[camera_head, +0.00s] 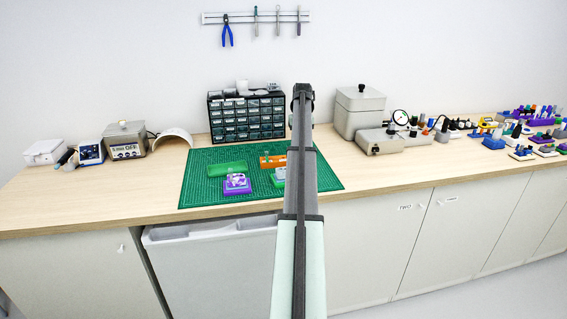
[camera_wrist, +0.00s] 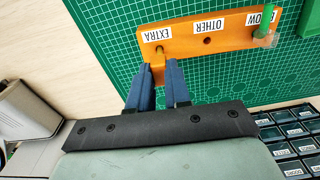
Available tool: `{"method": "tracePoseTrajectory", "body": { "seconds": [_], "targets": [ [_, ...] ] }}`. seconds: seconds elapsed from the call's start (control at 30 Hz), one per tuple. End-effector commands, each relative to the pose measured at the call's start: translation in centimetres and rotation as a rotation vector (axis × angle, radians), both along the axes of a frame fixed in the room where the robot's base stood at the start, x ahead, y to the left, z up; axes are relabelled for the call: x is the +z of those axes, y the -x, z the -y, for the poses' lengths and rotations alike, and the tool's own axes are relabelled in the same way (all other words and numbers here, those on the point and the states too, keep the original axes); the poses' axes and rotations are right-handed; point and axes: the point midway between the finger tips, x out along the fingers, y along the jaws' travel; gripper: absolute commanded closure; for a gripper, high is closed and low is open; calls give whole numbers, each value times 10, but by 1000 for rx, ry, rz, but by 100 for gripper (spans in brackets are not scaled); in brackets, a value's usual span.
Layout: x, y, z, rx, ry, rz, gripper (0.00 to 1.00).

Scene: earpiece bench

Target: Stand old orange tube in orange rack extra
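The orange rack (camera_wrist: 182,41) lies on the green mat, with white labels EXTRA, OTHER and a partly covered one ending in OW. In the head view the rack (camera_head: 268,161) is partly behind my arm. A green tube (camera_wrist: 265,20) stands at the rack's right end. The OTHER hole looks empty. My gripper (camera_wrist: 157,66) has its blue fingers closed about a short orange tube (camera_wrist: 157,70). The tube's far end is at the EXTRA hole; I cannot tell how deep it sits. In the head view my arm hides the fingers.
A dark drawer cabinet (camera_head: 246,118) stands behind. Grey instruments (camera_head: 359,111) stand to the right.

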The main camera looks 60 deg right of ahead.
Motion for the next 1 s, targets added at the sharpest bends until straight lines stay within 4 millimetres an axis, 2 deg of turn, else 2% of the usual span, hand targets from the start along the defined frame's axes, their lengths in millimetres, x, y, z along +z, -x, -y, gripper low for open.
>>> {"method": "tracePoseTrajectory", "body": {
  "seconds": [0.03,0.3,0.67,0.77,1.0],
  "targets": [
    [0,0,0,0,0,0,78],
    [0,0,0,0,0,0,53],
    [6,0,0,0,0,0,53],
    [18,0,0,0,0,0,53],
    [63,1,-1,0,1,1,53]
  ]
}}
